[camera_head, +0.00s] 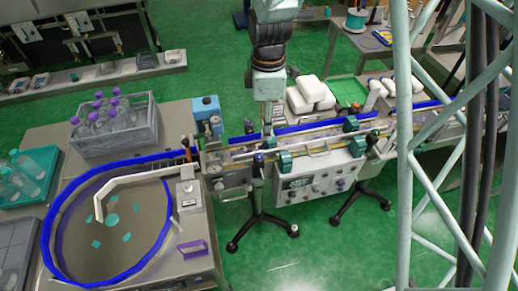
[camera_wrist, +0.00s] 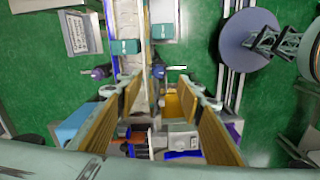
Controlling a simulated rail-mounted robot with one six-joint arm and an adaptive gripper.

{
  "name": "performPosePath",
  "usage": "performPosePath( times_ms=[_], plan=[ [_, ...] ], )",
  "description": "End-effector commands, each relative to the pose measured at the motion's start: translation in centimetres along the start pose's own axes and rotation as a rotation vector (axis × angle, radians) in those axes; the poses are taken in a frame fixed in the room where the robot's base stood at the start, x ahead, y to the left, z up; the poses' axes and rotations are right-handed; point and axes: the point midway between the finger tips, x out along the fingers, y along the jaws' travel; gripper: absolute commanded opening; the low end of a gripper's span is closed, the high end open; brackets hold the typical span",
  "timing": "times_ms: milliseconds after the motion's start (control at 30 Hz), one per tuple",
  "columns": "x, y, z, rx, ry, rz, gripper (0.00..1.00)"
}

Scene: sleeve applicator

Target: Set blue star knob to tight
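A small dark blue knob (camera_head: 259,157) shows below my gripper on the conveyor's front side in the head view; its star shape and setting are too small to read. In the wrist view, one dark blue-purple knob (camera_wrist: 100,72) sits left of the conveyor and another (camera_wrist: 158,70) lies near the middle, between the lines of the fingers. I cannot tell for certain which is the blue star knob. My gripper (camera_head: 268,126) points down over the conveyor. In the wrist view my gripper (camera_wrist: 160,88) has its two tan-padded fingers wide apart, with nothing held between them.
A control panel (camera_head: 318,186) hangs on the conveyor's front. Teal blocks (camera_wrist: 124,47) stand along the track. A blue box unit (camera_head: 207,112) is left of the gripper. A blue-rimmed round table (camera_head: 62,262) is at left, a bottle crate (camera_head: 118,141) behind it. White packs (camera_head: 312,88) lie behind the conveyor.

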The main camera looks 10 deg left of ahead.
Motion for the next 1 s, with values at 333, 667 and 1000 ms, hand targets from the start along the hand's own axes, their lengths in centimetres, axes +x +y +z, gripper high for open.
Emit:
performPosePath(
  times_ms=[333,667,1000],
  plan=[
    [1.9,0.4,-2.1,-0.099,-0.004,-0.018,0.34],
    [2.0,0.4,-2.2,-0.102,-0.004,-0.018,0.34],
    [2.7,0.4,-2.1,-0.102,-0.004,-0.02,0.34]
  ],
)
